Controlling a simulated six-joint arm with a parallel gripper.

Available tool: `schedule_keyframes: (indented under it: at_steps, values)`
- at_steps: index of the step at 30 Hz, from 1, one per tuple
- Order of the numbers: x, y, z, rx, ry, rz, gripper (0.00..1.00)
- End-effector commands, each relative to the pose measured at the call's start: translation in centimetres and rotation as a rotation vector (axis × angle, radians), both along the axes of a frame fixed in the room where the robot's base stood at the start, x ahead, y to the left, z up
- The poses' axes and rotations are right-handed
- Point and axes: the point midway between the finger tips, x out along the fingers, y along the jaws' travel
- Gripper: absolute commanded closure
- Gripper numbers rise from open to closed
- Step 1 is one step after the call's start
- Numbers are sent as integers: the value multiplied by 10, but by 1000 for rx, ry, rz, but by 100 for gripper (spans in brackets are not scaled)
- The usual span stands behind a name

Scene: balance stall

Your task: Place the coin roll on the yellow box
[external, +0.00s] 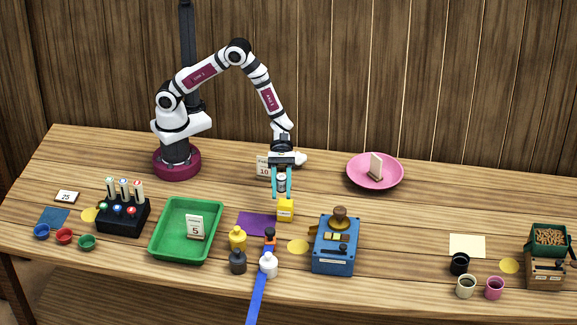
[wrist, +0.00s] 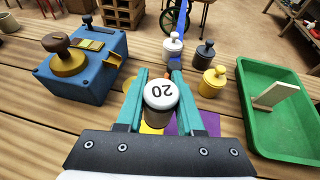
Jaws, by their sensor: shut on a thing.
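My gripper (external: 282,191) points down with its teal fingers closed on the coin roll (external: 281,183), which stands upright between them. In the wrist view, my gripper (wrist: 160,92) holds the coin roll (wrist: 161,93), showing its round white top marked 20. The yellow box (external: 286,211) is below the roll in the external view, by the purple mat. In the wrist view, only a sliver of the yellow box (wrist: 150,130) shows beneath the roll. I cannot tell whether roll and box touch.
A blue stamping machine (external: 335,245) stands to the right of the box. The green tray (external: 160,250) with a price card is to the left. Yellow, grey and white weights (external: 238,238) stand in front. A pink plate (external: 400,178) lies at the back right.

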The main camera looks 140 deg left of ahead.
Motion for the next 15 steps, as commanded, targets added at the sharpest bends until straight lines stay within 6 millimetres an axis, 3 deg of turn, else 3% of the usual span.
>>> schedule_keyframes:
  at_steps: [3, 9, 15]
  values:
    - [3, 11, -11, -1, 1, -1, 100]
    - [3, 11, -46, -1, 1, -1, 100]
    - [3, 11, -47, 1, -1, -2, 100]
